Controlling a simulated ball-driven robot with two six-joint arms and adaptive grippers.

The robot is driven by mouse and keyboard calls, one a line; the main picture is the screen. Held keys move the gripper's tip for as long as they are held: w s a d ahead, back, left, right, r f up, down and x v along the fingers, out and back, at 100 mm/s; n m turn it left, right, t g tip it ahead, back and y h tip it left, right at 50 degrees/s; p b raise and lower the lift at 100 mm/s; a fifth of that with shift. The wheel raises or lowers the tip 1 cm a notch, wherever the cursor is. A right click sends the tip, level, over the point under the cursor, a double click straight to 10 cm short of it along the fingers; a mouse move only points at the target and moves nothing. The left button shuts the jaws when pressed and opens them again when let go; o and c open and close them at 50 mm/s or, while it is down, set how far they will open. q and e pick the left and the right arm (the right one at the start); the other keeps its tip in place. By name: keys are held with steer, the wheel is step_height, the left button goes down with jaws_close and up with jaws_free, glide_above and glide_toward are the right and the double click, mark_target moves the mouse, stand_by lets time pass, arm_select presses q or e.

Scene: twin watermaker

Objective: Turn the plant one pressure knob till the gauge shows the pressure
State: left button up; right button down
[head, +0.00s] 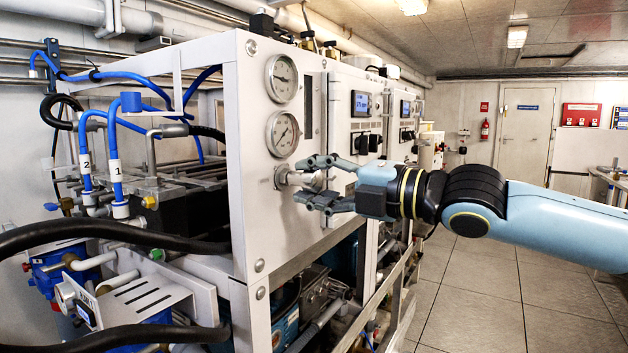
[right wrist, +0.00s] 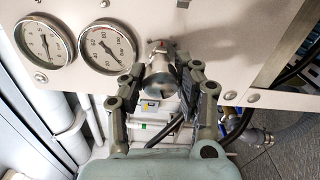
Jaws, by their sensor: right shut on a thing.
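The silver pressure knob (head: 291,179) sticks out of the white front panel just below two round gauges. My right gripper (head: 316,181) reaches it from the right and is shut on it. In the right wrist view, the knob (right wrist: 160,74) sits between the two fingers. The lower gauge (head: 282,134) is nearer the knob, and the upper gauge (head: 281,78) is above it. In the right wrist view, these are a right gauge (right wrist: 107,45) and a left gauge (right wrist: 44,40). Their needles show, but exact readings are too small to tell. My left gripper is not in view.
A controller with a small display (head: 362,104) and dark switches is on the panel behind the gripper. Blue hoses (head: 84,150) and black hoses crowd the left side. Open tiled floor (head: 480,290) lies to the right.

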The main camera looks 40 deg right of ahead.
steer(key=m+p, duration=0.1)
steer(key=m, duration=0.5)
steer(key=shift+m, duration=0.3)
steer(key=m+p, duration=0.1)
steer(key=m, duration=0.5)
steer(key=m+p, duration=0.2)
steer(key=m, duration=0.4)
steer(key=shift+m, duration=0.4)
steer(key=m+p, duration=0.1)
steer(key=m, duration=0.2)
steer(key=shift+f+m+p, duration=0.1)
steer(key=shift+m+p, duration=0.2)
steer(key=shift+m, duration=1.5)
steer(key=c, duration=0.9)
jaws_free()
